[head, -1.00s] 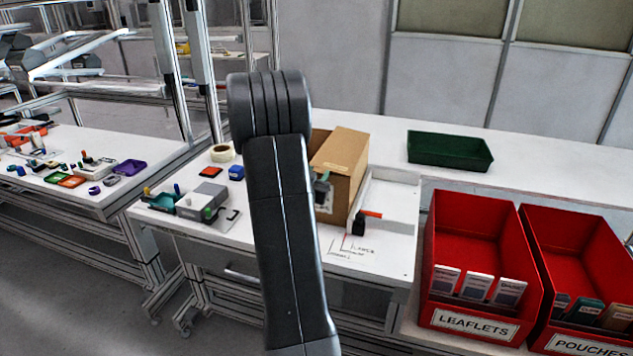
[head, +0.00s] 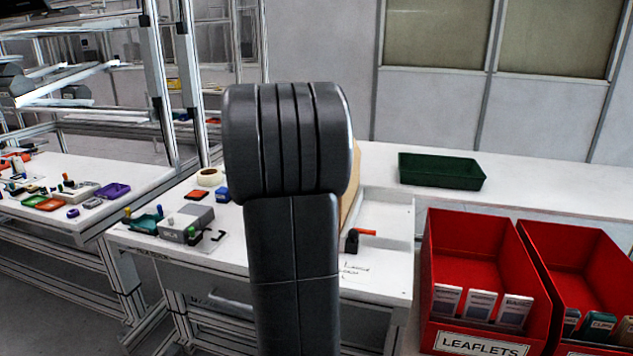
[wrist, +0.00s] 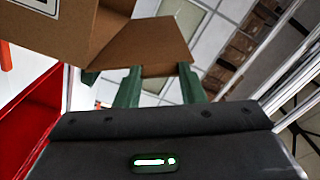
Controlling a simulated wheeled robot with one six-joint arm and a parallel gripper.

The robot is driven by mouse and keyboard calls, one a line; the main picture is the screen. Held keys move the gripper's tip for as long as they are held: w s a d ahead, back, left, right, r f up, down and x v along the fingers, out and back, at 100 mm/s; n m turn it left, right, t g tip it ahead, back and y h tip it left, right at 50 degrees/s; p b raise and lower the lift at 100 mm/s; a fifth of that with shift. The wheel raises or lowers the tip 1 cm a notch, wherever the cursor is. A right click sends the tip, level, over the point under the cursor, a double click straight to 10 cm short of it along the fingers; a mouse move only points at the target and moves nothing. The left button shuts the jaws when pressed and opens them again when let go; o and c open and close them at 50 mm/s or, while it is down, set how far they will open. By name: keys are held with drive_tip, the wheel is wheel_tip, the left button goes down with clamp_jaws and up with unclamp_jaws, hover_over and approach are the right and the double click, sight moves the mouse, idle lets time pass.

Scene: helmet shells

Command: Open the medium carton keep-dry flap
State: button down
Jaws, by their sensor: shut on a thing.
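The carton is brown cardboard, and in the head view only a thin strip of it (head: 353,190) shows behind my arm. In the wrist view the carton (wrist: 78,42) fills the upper left, with part of a white label on its side. A brown flap (wrist: 150,40) sticks out from the carton at an angle. My gripper (wrist: 159,72) has its green fingers at the flap's outer edge and is shut on it. The gripper is hidden behind my arm in the head view. The carton's inside cannot be made out.
Red bins (head: 478,260) stand right of the workbench, one labelled LEAFLETS. A dark green tray (head: 440,170) lies on the back table. A grey box (head: 186,224) and small items lie on the bench's left. A black tool with a red handle (head: 354,240) lies right of my arm.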

drive_tip(key=s+d+m+b, duration=0.2)
drive_tip(key=d+m+b, duration=0.4)
drive_tip(key=m, duration=0.2)
drive_tip(key=shift+d+r+m, duration=0.15)
drive_tip(key=shift+r+m, duration=0.15)
drive_tip(key=shift+r, duration=0.05)
idle(0.3)
drive_tip(key=c, duration=0.9)
unclamp_jaws()
